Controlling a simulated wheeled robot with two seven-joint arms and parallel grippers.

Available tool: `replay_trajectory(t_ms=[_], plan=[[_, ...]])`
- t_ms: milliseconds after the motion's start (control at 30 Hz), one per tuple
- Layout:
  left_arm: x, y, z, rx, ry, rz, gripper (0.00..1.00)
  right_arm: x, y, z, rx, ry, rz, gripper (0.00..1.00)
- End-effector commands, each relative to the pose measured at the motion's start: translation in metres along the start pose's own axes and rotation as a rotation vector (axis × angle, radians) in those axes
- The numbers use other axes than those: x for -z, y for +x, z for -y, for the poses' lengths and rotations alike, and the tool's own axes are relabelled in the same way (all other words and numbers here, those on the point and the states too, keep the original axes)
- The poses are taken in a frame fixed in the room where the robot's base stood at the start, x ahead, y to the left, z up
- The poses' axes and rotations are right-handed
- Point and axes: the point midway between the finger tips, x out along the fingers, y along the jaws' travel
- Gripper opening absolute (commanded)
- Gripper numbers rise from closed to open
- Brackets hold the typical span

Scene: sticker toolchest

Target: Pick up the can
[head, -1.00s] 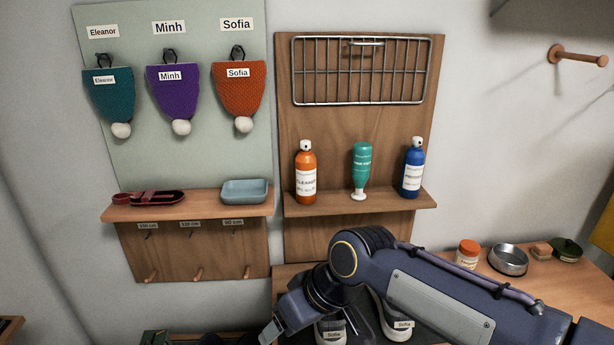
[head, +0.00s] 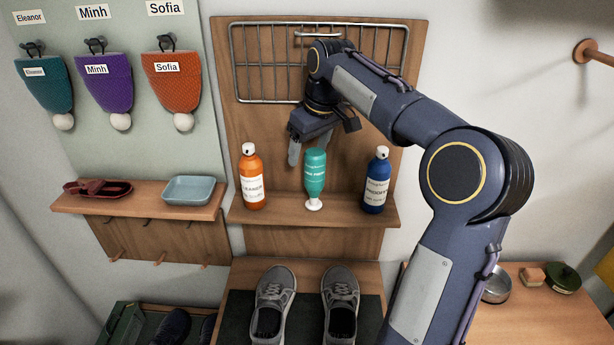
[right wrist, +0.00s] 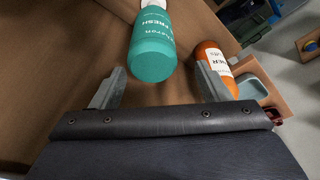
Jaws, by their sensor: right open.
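Three labelled containers stand on the wooden shelf: an orange one (head: 252,180), a teal one (head: 315,172) with its white cap end down, and a blue one (head: 376,183). Which of them counts as the can is not clear from the pictures. My right gripper (head: 307,152) is open and empty, just above and in front of the teal container. In the right wrist view the teal container's base (right wrist: 153,62) shows just beyond and between the open fingers (right wrist: 160,82), and the orange container (right wrist: 213,62) is beyond the right finger. My left gripper is not in view.
A wire rack (head: 262,65) hangs on the board above the shelf (head: 345,216). Grey shoes (head: 273,300) stand below. A blue dish (head: 188,189) sits on the left shelf. A metal bowl (head: 497,288) is on the right-hand table.

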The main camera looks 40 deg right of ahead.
Motion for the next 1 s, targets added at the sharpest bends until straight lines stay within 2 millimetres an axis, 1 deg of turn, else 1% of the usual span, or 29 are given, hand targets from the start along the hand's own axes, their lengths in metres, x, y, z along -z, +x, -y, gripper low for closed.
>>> replay_trajectory(t_ms=[167,300,400,600,933,967,1000], plan=[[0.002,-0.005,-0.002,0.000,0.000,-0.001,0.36,-0.007,0.024,0.004,-0.001,0.004,0.005,0.69],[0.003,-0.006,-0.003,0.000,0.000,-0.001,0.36,-0.007,0.042,0.004,0.000,0.003,0.004,0.69],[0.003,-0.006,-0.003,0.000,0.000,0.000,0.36,-0.006,0.046,0.004,-0.001,0.004,0.002,0.69],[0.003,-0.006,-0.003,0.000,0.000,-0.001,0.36,-0.006,0.047,0.004,-0.001,0.004,0.001,0.69],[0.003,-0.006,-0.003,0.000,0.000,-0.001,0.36,-0.006,0.047,0.004,-0.001,0.005,0.002,0.26],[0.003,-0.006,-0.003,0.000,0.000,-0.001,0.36,-0.006,0.046,0.004,-0.002,0.004,0.000,0.24],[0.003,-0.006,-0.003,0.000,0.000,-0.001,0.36,-0.006,0.046,0.004,-0.002,0.005,0.001,0.24]])
